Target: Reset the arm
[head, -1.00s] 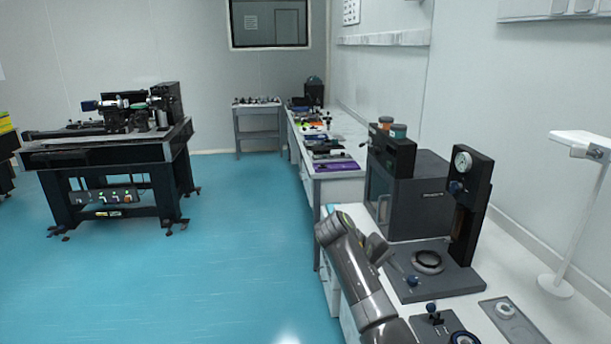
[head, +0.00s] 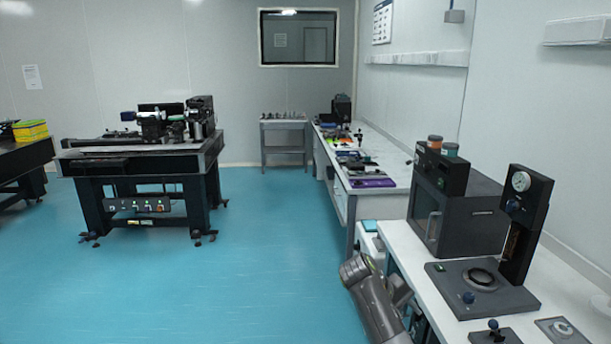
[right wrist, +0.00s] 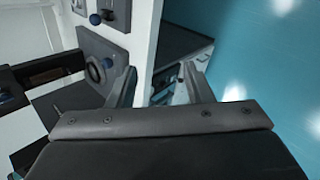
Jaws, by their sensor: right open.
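My right arm rises from the bottom of the head view, just off the front edge of the white bench (head: 418,262), with its gripper (head: 398,292) partly hidden behind the arm. In the right wrist view, the two fingers of the right gripper (right wrist: 160,82) stand apart with nothing between them. The bench edge and the blue floor show beyond them. My left arm and gripper are out of view.
The bench carries a dark box-shaped device (head: 462,212) and a press-like stand with a gauge (head: 527,215). A black optical table (head: 90,166) stands at the left. Another bench with small parts (head: 350,150) runs to the back. The blue floor (head: 270,260) between is clear.

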